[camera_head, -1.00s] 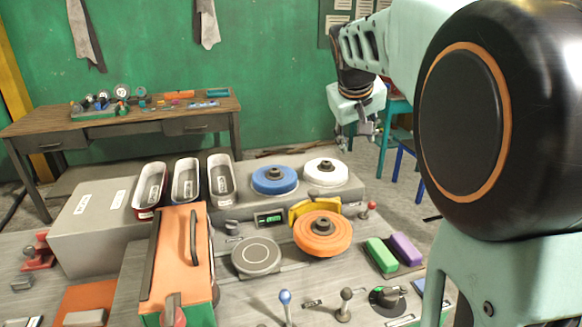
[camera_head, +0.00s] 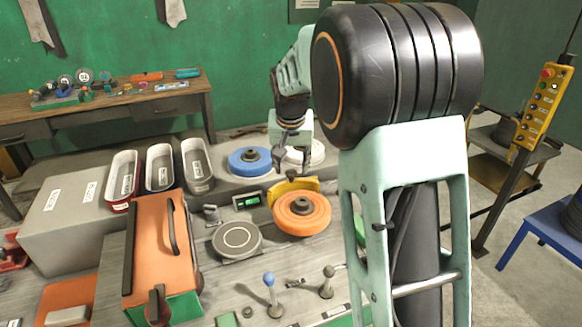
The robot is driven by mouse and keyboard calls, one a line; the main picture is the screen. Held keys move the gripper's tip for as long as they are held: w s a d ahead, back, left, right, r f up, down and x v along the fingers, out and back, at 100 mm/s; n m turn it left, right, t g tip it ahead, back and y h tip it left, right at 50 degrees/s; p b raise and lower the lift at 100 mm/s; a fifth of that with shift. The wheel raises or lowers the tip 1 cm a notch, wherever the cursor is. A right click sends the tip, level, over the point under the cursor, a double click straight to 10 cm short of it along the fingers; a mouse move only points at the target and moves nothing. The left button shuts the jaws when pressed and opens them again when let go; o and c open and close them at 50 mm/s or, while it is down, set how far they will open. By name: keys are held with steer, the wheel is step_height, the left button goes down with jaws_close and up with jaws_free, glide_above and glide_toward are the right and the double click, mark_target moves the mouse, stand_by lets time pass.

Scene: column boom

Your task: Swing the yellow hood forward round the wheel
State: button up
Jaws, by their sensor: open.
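The yellow hood (camera_head: 283,187) is a curved guard behind the orange wheel (camera_head: 302,212), on the wheel's far side. The wheel lies flat with a dark hub on the grey bench. My gripper (camera_head: 281,164) is open and empty, pointing down, above and behind the hood, in front of the white wheel (camera_head: 313,152). It looks apart from the hood, but the exact gap cannot be told. My arm covers the right part of the bench.
A blue wheel (camera_head: 249,161) sits left of my gripper. A small green display (camera_head: 247,200) and a grey disc (camera_head: 237,239) lie left of the orange wheel. Levers, one with a blue knob (camera_head: 268,277), stand in front. An orange-lidded box (camera_head: 160,250) stands at left.

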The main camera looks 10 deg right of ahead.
steer(key=shift+x, duration=0.9)
steer(key=shift+c, duration=0.3)
jaws_close()
